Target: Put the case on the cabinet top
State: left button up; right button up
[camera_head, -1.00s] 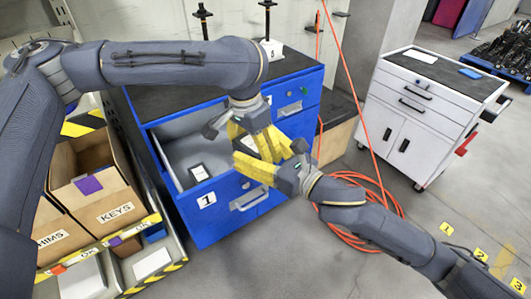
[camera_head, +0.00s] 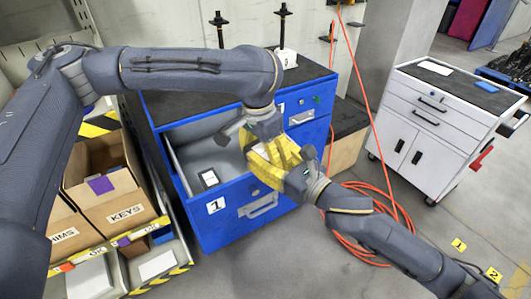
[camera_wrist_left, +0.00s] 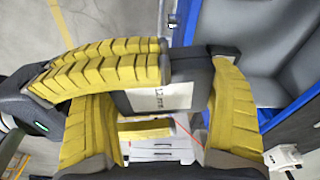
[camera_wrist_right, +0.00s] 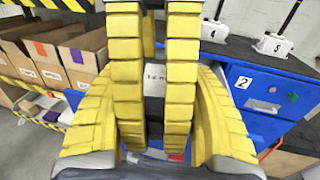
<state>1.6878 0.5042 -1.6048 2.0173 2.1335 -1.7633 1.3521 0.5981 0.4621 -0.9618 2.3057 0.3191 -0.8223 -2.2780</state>
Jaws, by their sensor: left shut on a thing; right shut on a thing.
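The case shows in the left wrist view as a dark block with a white label (camera_wrist_left: 165,97). A strip of it with its pale label also shows between the yellow fingers in the right wrist view (camera_wrist_right: 155,85). My left gripper (camera_head: 268,152) and my right gripper (camera_head: 284,162) meet at the case, both shut on it. Their fingers hide most of it in the head view. They are in front of the blue cabinet, by the right front of the open drawer (camera_head: 228,192) marked 1. The dark cabinet top (camera_head: 312,72) lies behind and above, partly covered by my left arm.
White-based jacks (camera_head: 286,62) with dark posts stand at the back of the cabinet top. Cardboard boxes (camera_head: 115,190) stand left, a white tool cart (camera_head: 440,115) right. An orange hose (camera_head: 365,215) lies coiled on the floor.

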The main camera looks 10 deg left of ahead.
pick_arm(q)
jog(key=o, duration=1.3)
jog(key=shift+w+d+r, duration=0.1)
jog(key=shift+r, duration=0.1)
